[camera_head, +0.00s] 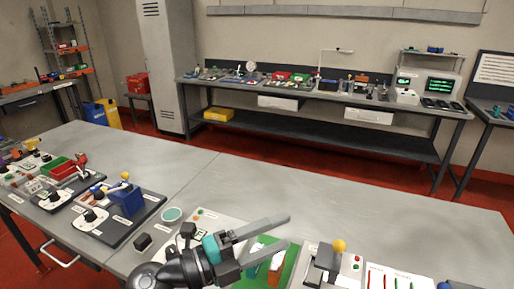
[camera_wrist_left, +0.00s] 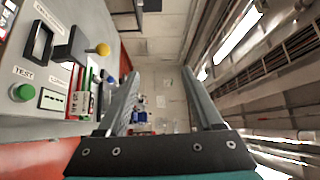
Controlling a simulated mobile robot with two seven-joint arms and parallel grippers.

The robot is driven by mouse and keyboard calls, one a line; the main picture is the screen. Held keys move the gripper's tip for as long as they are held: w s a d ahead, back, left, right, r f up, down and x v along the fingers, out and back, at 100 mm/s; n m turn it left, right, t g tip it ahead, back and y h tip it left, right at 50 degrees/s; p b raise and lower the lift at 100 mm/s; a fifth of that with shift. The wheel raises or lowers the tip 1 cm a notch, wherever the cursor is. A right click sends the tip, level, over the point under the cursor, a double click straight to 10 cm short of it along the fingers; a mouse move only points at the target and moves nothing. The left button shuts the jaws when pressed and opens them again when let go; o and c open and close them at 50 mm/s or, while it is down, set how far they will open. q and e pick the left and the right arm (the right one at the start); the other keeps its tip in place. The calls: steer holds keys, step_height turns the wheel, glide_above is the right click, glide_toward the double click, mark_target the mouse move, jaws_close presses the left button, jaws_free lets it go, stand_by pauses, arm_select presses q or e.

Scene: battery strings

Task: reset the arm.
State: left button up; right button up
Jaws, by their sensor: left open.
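My left gripper (camera_head: 284,240) is in the head view at the bottom middle, above the near table. Its two grey fingers point right and are spread apart with nothing between them. In the left wrist view the open fingers (camera_wrist_left: 160,95) point away toward the far wall, also with nothing between them. My right gripper does not show in either view.
Under and beside the gripper are a green tray (camera_head: 288,268) and a panel with a yellow knob (camera_head: 339,246). Boards with levers and a blue bin (camera_head: 128,200) stand at the left. The grey table (camera_head: 330,200) behind the gripper is bare. A workbench (camera_head: 300,93) stands at the back.

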arm_select(q)
steer(key=w+a+r+n+t+y, duration=0.4)
steer(key=a+n+t+y, duration=0.6)
steer(key=n, duration=0.5)
steer(key=s+a+f+n+g+y, duration=0.3)
steer(key=a+f+n+y, duration=0.55)
steer(key=f+n, duration=0.2)
steer(key=s+f+n+g+h, duration=0.1)
steer(key=s+f+g, duration=0.55)
steer(key=s, duration=0.35)
steer(key=s+f+n+g+h, duration=0.1)
steer(key=s+f+n+g, duration=0.1)
steer(key=s+f+g, duration=0.6)
steer(key=s+f+t+b, duration=0.1)
steer(key=s+f+b, duration=0.1)
steer(key=f, duration=1.1)
steer(key=s+f+t+b, duration=0.1)
steer(key=s+f+b, duration=0.15)
steer(key=f, duration=1.05)
steer(key=s+a+f+g+b, duration=0.1)
steer(key=s+a+f+b, duration=0.2)
steer(key=s+f, duration=1.1)
step_height(320, 180, down, 3)
steer(key=shift+s+a+f+m+b, duration=0.1)
steer(key=shift+s+a+m+b, duration=0.1)
steer(key=shift+m+b, duration=0.3)
